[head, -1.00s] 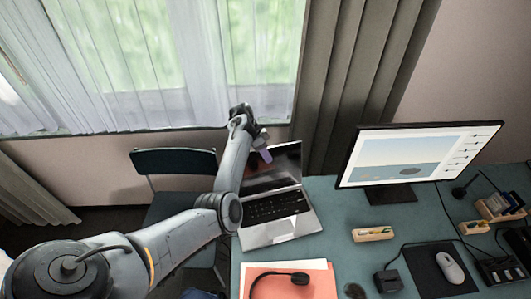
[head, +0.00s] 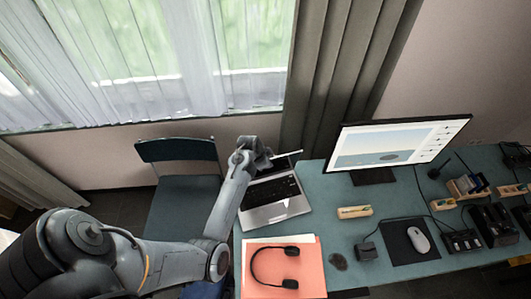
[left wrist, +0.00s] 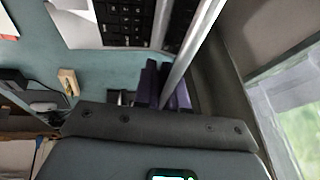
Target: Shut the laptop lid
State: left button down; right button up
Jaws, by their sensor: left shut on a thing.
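The silver laptop (head: 275,212) sits on the teal desk with its black keyboard (head: 270,190) facing up. Its lid (head: 290,154) is still raised and shows almost edge-on as a thin light strip in the head view. My left gripper (head: 263,159) is at the lid's upper edge. In the left wrist view its purple fingertips (left wrist: 165,86) are shut on the lid (left wrist: 186,52), one on each side of the thin panel. The keyboard (left wrist: 125,20) also shows there. Much of the screen is hidden by my gripper and the viewing angle. My right gripper is not in view.
A monitor (head: 398,143) stands right of the laptop, with a small wooden block (head: 354,212) in front of it. A headset (head: 272,268) lies on orange paper (head: 310,262) in front of the laptop. A chair (head: 182,200) is to the left and a curtain (head: 335,80) is behind.

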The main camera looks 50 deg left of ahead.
pick_arm(q)
jog(key=shift+s+d+f, duration=0.2)
jog(key=shift+d+f, duration=0.1)
jog(key=shift+d, duration=0.25)
jog(key=c, duration=1.3)
grip_release()
jog(key=shift+d+f, duration=0.1)
jog(key=shift+d, duration=0.15)
jog(key=v, duration=1.1)
jog(key=shift+a, duration=0.2)
jog(key=shift+w, duration=0.1)
jog(key=shift+c, duration=0.2)
